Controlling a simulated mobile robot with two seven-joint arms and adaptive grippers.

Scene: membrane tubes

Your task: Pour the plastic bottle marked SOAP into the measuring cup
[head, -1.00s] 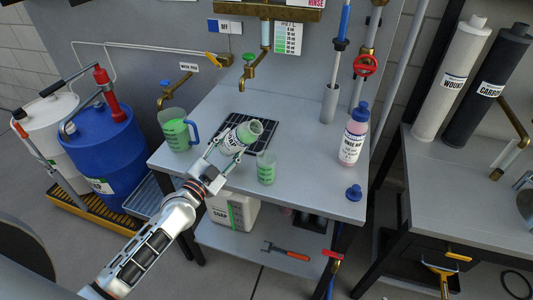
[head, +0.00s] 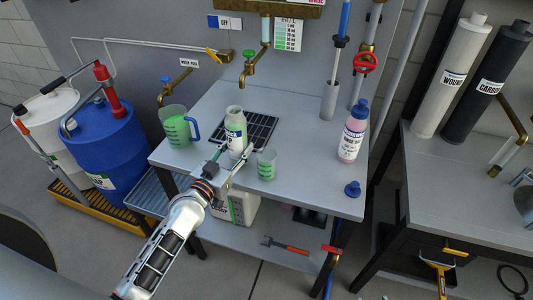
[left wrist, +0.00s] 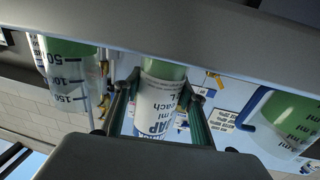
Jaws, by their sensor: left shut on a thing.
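The SOAP bottle (head: 236,131) stands upright, uncapped, with green liquid inside, at the black grate on the bench. My left gripper (head: 230,160) is shut around its lower body. In the left wrist view the bottle (left wrist: 160,105) sits between both fingers, its label partly readable. The small clear measuring cup (head: 266,165) with green liquid stands just right of the bottle; a graduated vessel, probably this cup, shows in the left wrist view (left wrist: 68,70). I cannot tell whether the bottle's base touches the bench. My right gripper is not in view.
A larger jug with a blue handle (head: 175,127) holds green liquid at the bench's left. A pink-filled bottle with a blue cap (head: 353,132) stands at the right. A loose blue cap (head: 352,189) lies near the front right corner. A brass tap (head: 250,65) hangs behind the bottle.

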